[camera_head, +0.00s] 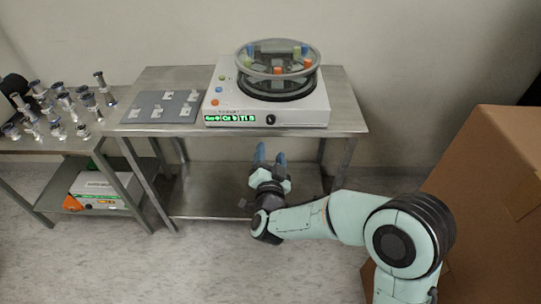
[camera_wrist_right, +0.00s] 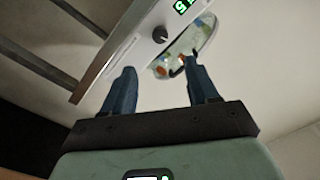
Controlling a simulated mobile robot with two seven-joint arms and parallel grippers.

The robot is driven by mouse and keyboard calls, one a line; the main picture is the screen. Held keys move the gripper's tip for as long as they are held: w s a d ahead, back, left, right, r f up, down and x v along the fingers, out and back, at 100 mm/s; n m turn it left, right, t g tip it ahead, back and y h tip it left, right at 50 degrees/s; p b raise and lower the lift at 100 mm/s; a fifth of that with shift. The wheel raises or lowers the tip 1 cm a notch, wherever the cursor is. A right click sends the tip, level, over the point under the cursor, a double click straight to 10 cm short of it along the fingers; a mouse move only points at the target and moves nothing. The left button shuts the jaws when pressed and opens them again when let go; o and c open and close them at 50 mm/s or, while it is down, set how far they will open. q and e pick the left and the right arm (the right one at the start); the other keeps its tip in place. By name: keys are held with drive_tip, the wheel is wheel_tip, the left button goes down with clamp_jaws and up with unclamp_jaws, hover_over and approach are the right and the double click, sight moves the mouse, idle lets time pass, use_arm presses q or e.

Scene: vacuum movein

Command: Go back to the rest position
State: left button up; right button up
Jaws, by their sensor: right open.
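My right gripper (camera_head: 270,154) is in front of the steel table's front edge, below the tabletop level in the head view. Its two blue fingers are apart with nothing between them, as the right wrist view also shows (camera_wrist_right: 162,88). A white machine (camera_head: 222,98) with a green display and a round clear lid (camera_head: 284,50) stands on the table behind the gripper. In the right wrist view the machine (camera_wrist_right: 150,48) and its dark knob lie beyond the fingertips, apart from them. My left gripper is in neither view.
The steel table (camera_head: 344,112) holds a grey plate (camera_head: 146,112) with several small pale pieces. A left table (camera_head: 66,146) carries several dark-and-silver parts; a white and orange box (camera_head: 98,190) sits on its lower shelf. A large cardboard box (camera_head: 490,190) stands at right. Floor (camera_head: 180,270) at front left is clear.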

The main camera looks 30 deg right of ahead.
drive_tip(key=shift+f, duration=0.1)
